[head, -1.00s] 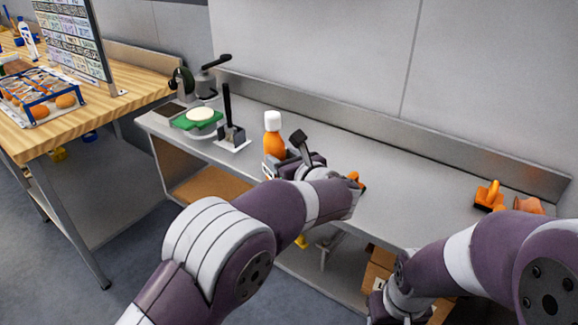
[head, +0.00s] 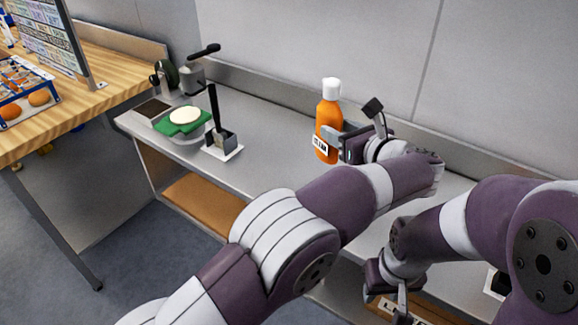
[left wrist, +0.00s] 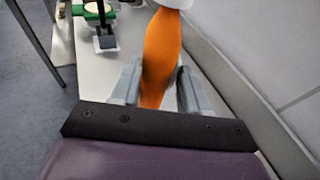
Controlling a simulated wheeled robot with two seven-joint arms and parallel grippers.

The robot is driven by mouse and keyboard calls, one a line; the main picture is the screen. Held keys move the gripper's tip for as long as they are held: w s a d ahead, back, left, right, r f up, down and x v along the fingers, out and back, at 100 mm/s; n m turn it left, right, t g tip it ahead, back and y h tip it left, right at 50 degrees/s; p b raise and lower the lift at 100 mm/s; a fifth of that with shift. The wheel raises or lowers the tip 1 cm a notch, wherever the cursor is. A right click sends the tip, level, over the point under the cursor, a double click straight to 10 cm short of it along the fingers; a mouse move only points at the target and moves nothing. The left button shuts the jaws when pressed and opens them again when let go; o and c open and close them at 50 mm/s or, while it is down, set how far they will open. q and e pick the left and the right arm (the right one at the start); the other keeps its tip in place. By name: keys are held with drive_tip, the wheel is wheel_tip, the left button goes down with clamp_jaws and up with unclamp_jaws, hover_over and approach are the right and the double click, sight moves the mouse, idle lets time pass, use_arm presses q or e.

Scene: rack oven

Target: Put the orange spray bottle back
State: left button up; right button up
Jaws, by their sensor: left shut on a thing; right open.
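The orange spray bottle (head: 327,121) has a white cap and a dark and white label low on its front. It is upright over the steel bench in the head view. My left gripper (head: 345,143) is shut on it from the right. In the left wrist view the bottle (left wrist: 161,55) stands between the two fingers of my left gripper (left wrist: 155,85). I cannot tell whether its base touches the bench. My right gripper (head: 400,300) is low in front of the bench, open, and its fingertips are partly cut off by the picture edge.
The steel bench (head: 275,150) is clear between the bottle and a black-handled tool in a white-based holder (head: 222,140). Left of that are a scale with a green board (head: 183,122) and a grey press-like device (head: 195,75). A back ledge runs behind. A wooden table (head: 90,100) stands at left.

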use_arm(q)
drive_tip(key=a+f, duration=0.1)
drive_tip(key=a, duration=0.2)
drive_tip(key=w+a+f, duration=0.1)
drive_tip(key=a+f, duration=0.1)
drive_tip(key=a, duration=0.1)
drive_tip(key=a+f, duration=0.2)
drive_tip(key=a, duration=0.1)
drive_tip(key=shift+w+a+f, duration=0.1)
drive_tip(key=shift+w+a, duration=0.05)
drive_tip(key=shift+a, duration=0.1)
wheel_tip(320, 180, down, 4)
drive_tip(key=shift+f+p, duration=0.1)
drive_tip(key=shift+p, duration=0.3)
drive_tip(key=o, duration=0.8)
drive_tip(key=shift+f, duration=0.1)
